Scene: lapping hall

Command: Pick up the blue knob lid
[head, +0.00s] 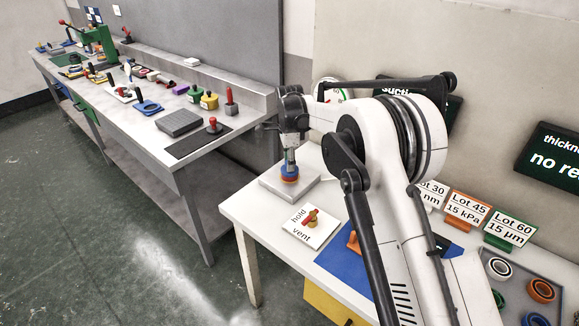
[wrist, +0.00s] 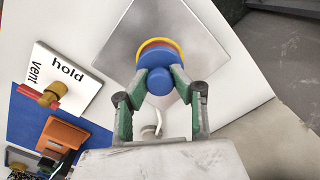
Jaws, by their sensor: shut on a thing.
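The blue knob lid (wrist: 159,58) is in the wrist view, a blue disc with a round blue knob (wrist: 159,82). An orange-red layer and a yellow rim show at its edge. It sits above a square grey plate (wrist: 192,32). My gripper (wrist: 160,76) has its fingertips on both sides of the knob and is shut on it. In the head view the blue lid (head: 289,170) is below my gripper (head: 289,160), over the grey plate (head: 303,188) on the white table. I cannot tell whether the lid is lifted off the layers under it.
A hold/vent card with a red-handled brass valve (head: 310,217) lies in front of the plate. An orange block (wrist: 62,136) stands on a blue mat (wrist: 33,118). Lot signs (head: 467,208) and a tray of rings (head: 525,265) are at the right. A crowded workbench (head: 150,117) stands at the left.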

